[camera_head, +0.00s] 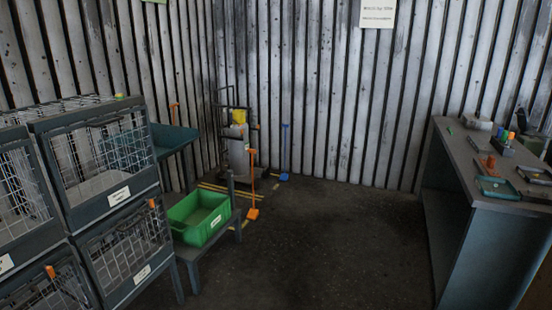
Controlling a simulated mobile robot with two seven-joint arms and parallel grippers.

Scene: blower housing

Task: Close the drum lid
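No drum lid can be made out for certain in the head view. A grey upright container (239,158) stands in the far corner, small in the picture, with something yellow (239,117) at its top. It may be the drum, but I cannot tell, nor whether its top is open or covered. A dark frame with a handle (226,89) stands at or behind it. Neither of my grippers is in view.
Wire-fronted cages (100,165) are stacked at left. A green bin (199,217) sits on a low bench before the corner. An orange-handled tool (253,185) and a blue one (285,150) stand nearby. A workbench (468,175) is at right. The middle floor (330,235) is clear.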

